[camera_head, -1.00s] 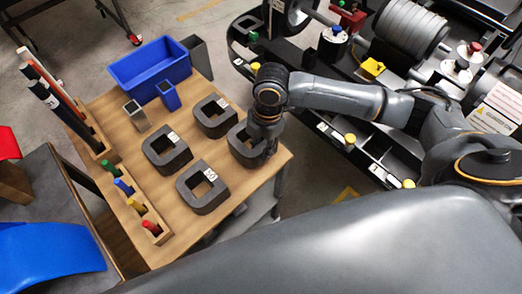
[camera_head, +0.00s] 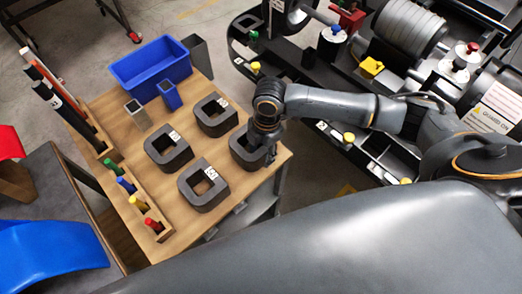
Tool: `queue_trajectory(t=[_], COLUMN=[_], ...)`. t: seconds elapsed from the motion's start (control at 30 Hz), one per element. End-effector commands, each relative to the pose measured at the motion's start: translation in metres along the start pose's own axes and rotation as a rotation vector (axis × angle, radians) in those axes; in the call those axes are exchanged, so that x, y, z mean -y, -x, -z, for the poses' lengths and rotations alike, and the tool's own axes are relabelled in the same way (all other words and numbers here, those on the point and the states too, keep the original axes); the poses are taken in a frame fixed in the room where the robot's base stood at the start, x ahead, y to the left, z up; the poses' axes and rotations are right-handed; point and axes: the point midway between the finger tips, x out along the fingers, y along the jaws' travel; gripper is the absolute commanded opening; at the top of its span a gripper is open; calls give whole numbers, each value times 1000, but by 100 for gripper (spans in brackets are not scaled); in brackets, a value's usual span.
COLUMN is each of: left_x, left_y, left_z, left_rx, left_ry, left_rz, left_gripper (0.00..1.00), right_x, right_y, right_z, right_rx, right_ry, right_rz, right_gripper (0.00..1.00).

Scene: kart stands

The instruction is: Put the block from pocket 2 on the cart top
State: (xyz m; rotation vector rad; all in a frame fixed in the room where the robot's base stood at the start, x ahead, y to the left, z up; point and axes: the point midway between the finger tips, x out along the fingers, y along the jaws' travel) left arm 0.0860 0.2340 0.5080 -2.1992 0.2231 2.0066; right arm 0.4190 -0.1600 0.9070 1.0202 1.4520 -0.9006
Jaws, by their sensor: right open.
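Several dark grey square pockets with open centres stand on the wooden cart top (camera_head: 118,150): one at the back (camera_head: 215,129), one at the left (camera_head: 183,156), one in front (camera_head: 215,198) and one at the right (camera_head: 238,153). Three show white labels too small to read surely. My right gripper (camera_head: 262,163) points down at the right-hand pocket and covers part of it. Its fingers are open, but whether they touch anything is unclear. I cannot make out a block in that pocket. My left gripper is not in view.
A blue bin (camera_head: 150,75), a grey holder (camera_head: 138,114) and a small blue holder (camera_head: 170,97) stand at the back. A wooden rack with coloured pegs (camera_head: 148,215) lines the left edge. Bare wood lies between rack and pockets. Dark machinery (camera_head: 350,150) is at the right.

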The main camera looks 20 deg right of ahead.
Motion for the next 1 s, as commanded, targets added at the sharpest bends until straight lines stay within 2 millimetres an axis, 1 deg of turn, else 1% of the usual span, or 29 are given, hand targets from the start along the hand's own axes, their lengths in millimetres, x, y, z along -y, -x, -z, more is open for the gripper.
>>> queue_trajectory(t=[0.13,0.23,0.5,0.6,0.7,0.83,1.0], left_x=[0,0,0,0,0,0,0], left_y=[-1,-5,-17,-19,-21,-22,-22], left_z=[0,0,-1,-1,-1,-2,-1], left_rx=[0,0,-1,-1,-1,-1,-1], left_ry=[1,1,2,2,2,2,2], left_rz=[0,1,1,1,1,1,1], left_gripper=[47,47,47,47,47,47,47], right_x=[-1,-1,-1,-1,-1,0,0], right_y=[6,18,76,95,109,120,123], right_z=[0,0,0,0,0,0,0], right_rx=[1,0,2,1,0,0,-1], right_ry=[1,2,2,1,-1,0,0], right_rz=[-2,-4,-5,-4,-3,-1,0], right_gripper=[47,47,47,47,47,47,47])
